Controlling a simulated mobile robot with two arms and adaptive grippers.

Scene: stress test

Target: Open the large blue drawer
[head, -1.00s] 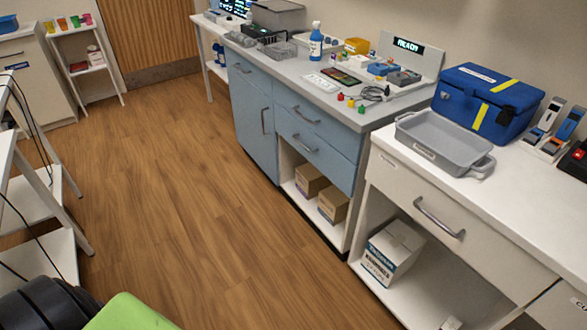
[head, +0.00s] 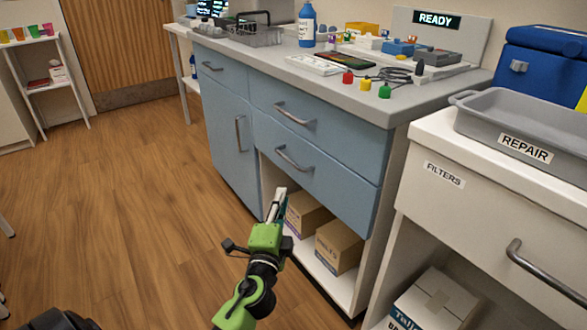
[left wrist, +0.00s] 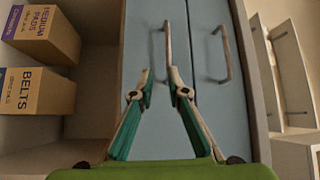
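The blue cabinet has two wide drawers one above the other. The lower, slightly taller blue drawer (head: 325,182) is shut, with a grey bar handle (head: 294,160). The upper blue drawer (head: 340,130) is also shut. My left gripper (head: 279,194) is in front of the cabinet, below and left of the lower handle. In the left wrist view, turned sideways, the gripper (left wrist: 159,74) is open and empty. Its tips point towards the lower drawer's handle (left wrist: 168,50), apparently without holding it. The upper handle (left wrist: 224,52) is farther right. My right gripper is not in view.
Under the drawers, an open shelf (head: 322,275) holds cardboard boxes (head: 338,248). A blue door (head: 225,115) is on the left. A white cabinet (head: 445,190) with a grey tray (head: 530,128) stands close on the right. Wooden floor (head: 150,200) is clear at left.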

